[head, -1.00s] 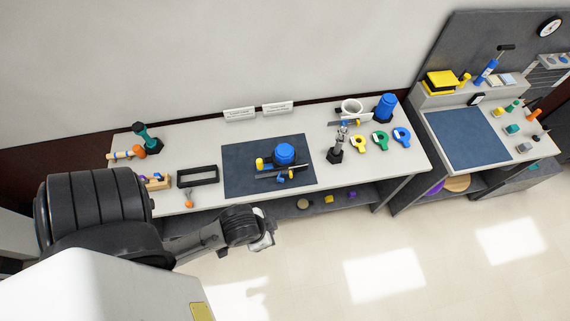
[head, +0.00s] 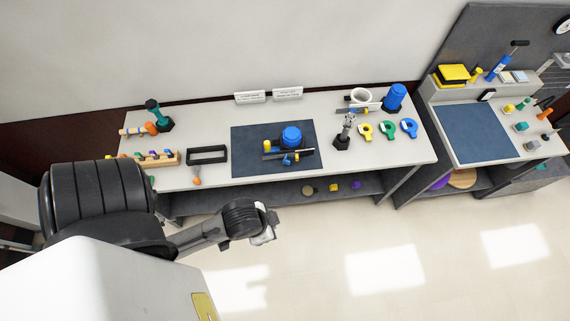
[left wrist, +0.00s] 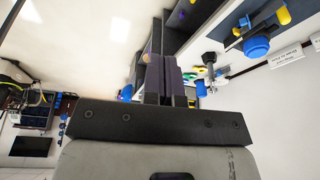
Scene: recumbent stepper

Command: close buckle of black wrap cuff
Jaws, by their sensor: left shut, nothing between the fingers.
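On the dark blue mat (head: 245,160) in the head view lies a group of parts: a blue round piece (head: 291,137) with a black bar across its front (head: 274,154). I cannot tell whether a black wrap cuff or its buckle is among them. The blue piece also shows in the left wrist view (left wrist: 257,46), at the upper right. My left gripper (head: 268,228) is off the bench's front edge, in front of the mat and lower in the picture. In the left wrist view its fingers (left wrist: 165,62) are together and empty. My right gripper does not show.
On the bench stand a black frame (head: 207,154), a colored peg rack (head: 160,158), a dark post (head: 343,138), several ring-headed tools (head: 387,128) and a blue container (head: 394,97). A lower shelf (head: 315,193) holds small items. The floor in front is clear.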

